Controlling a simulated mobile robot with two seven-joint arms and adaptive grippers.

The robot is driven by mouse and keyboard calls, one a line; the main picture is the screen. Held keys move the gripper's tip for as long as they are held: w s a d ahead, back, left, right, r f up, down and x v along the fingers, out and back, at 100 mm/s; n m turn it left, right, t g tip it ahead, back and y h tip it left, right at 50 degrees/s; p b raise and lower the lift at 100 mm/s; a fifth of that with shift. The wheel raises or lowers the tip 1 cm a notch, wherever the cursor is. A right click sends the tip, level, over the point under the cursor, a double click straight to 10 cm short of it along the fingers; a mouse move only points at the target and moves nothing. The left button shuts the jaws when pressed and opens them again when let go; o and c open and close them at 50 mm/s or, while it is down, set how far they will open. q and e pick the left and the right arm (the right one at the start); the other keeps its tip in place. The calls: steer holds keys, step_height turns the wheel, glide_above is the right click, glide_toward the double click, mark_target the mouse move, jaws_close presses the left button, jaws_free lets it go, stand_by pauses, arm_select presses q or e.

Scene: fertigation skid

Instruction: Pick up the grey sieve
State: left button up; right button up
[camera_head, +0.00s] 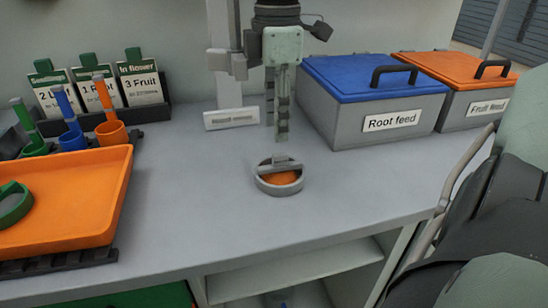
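The grey sieve (259,185) is a small round ring with a raised grey grip bar across its top and an orange surface inside. It sits on the grey worktop (210,218) near the middle of the head view. My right gripper (277,132) points straight down above and slightly behind the sieve, clear of it. Its two fingers show almost one behind the other with a narrow gap between them. It looks open and holds nothing. My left gripper is not in view.
A grey bin with a blue lid (355,76), labelled Root feed, and an orange-lidded Fruit feed bin (455,68) stand at the back right. An orange tray (80,190), coloured cups (111,131) and cards (140,84) are at left. The worktop around the sieve is clear.

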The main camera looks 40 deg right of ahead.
mark_target(280, 154)
steer(key=f, duration=0.4)
steer(key=f+b, duration=0.1)
steer(key=f, duration=0.2)
steer(key=shift+s+d, duration=0.1)
steer(key=shift+s, duration=0.3)
steer(key=shift+f, duration=0.35)
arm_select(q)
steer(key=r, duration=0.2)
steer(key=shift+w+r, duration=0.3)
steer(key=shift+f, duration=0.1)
arm_select(e)
jaws_close()
steer(key=shift+w, duration=0.1)
